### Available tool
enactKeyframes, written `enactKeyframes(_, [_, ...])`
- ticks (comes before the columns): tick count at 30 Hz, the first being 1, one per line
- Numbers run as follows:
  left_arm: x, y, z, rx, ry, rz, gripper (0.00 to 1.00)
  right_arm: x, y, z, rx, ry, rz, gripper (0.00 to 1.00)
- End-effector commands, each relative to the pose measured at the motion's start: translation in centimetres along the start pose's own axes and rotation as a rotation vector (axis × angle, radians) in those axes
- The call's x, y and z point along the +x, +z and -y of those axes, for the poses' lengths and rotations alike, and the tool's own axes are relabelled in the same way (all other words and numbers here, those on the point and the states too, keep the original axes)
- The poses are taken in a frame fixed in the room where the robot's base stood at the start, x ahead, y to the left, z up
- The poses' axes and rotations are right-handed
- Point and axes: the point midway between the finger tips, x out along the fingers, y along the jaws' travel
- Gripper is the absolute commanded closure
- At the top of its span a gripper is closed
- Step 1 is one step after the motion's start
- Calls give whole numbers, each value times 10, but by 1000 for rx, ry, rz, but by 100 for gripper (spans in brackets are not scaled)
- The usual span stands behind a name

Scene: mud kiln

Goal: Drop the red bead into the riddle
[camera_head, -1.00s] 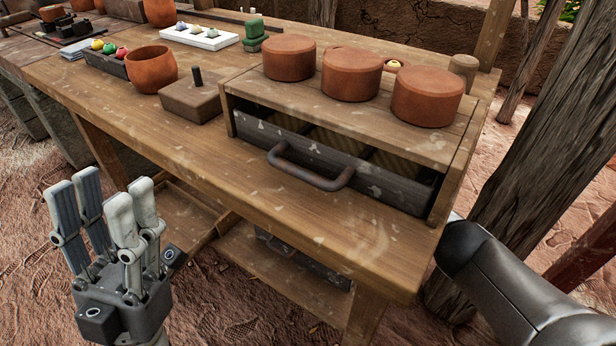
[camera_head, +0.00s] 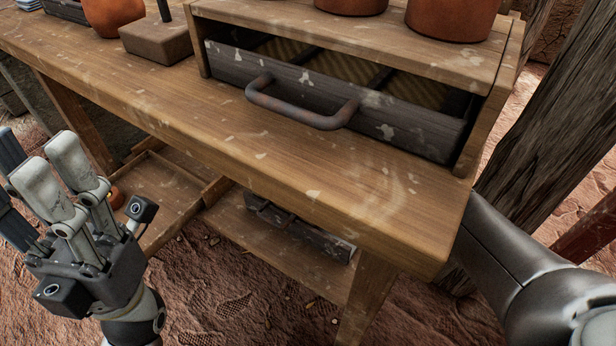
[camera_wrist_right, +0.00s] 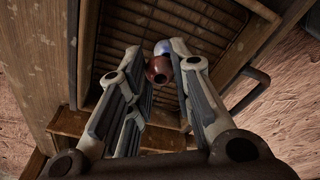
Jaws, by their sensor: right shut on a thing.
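The red bead (camera_wrist_right: 158,71) shows between the fingertips of my right gripper (camera_wrist_right: 160,64) in the right wrist view. The gripper is shut on it. Behind the bead lies a frame with a slatted floor (camera_wrist_right: 205,30); I cannot tell whether this is the riddle. A pale bluish round thing (camera_wrist_right: 178,46) shows just beyond the bead, partly hidden by a finger. The right gripper is out of the head view. My left gripper (camera_head: 32,165) is open and empty, left of the table's front edge.
A dark drawer with a curved handle (camera_head: 300,105) sits in a wooden housing on the table (camera_head: 210,125). A lower drawer (camera_head: 295,230) is under the tabletop. Terracotta pots (camera_head: 455,18) stand on the housing. A wooden post (camera_head: 555,130) stands at the right.

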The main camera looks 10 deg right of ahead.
Motion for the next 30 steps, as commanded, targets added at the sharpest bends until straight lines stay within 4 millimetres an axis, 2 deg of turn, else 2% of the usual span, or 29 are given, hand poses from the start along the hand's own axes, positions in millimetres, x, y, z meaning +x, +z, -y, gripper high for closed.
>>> enactKeyframes(12, [3, 0, 0, 2, 5, -12, 60, 3, 0, 0, 0, 1, 0, 91])
enactKeyframes(13, [3, 0, 0, 2, 5, -12, 60, 3, 0, 0, 0, 1, 0, 75])
enactKeyframes(18, [3, 0, 0, 2, 5, -12, 60, 3, 0, 0, 0, 0, 0, 54])
enactKeyframes(26, [2, 0, 0, 2, 5, -12, 60, 3, 0, 0, 0, 0, 0, 54])
enactKeyframes(30, [2, 1, 0, 2, 6, -11, 60, -4, 0, -1, 0, 2, -1, 54])
